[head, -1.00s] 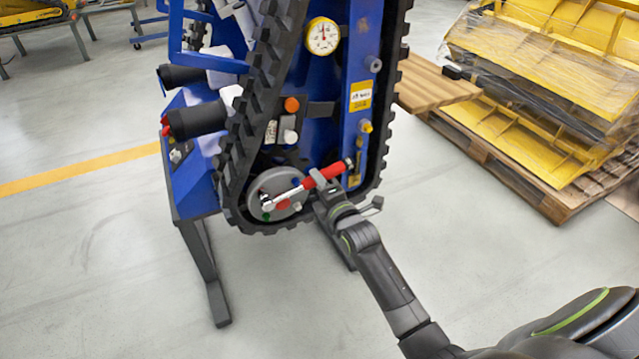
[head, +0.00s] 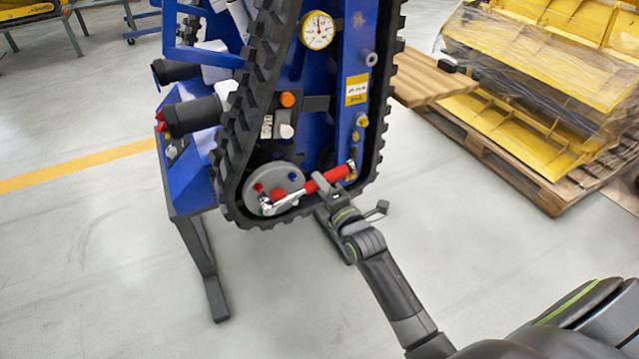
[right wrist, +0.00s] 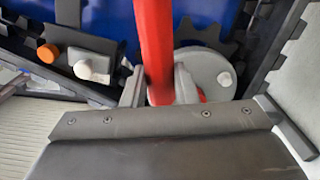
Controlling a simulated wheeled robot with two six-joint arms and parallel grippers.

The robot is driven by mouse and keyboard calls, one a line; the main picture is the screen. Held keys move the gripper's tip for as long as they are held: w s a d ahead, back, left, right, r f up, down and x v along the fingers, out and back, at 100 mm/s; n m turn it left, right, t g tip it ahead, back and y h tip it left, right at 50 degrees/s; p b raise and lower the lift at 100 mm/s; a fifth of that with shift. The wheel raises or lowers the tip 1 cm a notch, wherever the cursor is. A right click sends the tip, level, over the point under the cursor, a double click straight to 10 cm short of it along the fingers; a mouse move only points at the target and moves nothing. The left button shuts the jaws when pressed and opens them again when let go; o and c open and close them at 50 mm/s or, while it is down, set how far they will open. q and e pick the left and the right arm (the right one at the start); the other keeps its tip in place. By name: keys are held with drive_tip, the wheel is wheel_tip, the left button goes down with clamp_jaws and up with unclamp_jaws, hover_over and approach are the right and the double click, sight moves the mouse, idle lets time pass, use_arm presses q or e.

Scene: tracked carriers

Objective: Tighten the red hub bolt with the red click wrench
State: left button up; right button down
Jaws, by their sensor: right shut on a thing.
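The red click wrench (head: 330,179) lies slantwise across the lower end of the blue machine, its silver head at the lower left of the round grey hub (head: 288,172). My right gripper (head: 317,188) is shut on its red handle, which also shows in the right wrist view (right wrist: 154,40). Red marks show on the hub face, one at its left, the red hub bolt (head: 258,187), and one near the middle. A blue bolt (head: 293,177) sits at the upper right. I cannot tell whether the wrench head is seated on a bolt. My left gripper is not in view.
A black rubber track (head: 235,150) loops around the hub, close to the wrench and gripper. A dial gauge (head: 317,30) and an orange knob (head: 287,99) are above. A wooden pallet (head: 500,165) with wrapped yellow parts stands right. The floor in front is clear.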

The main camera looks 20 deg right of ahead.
drive_tip(key=shift+r, duration=0.15)
drive_tip(key=shift+s+b, duration=0.3)
drive_tip(key=shift+s, duration=1.75)
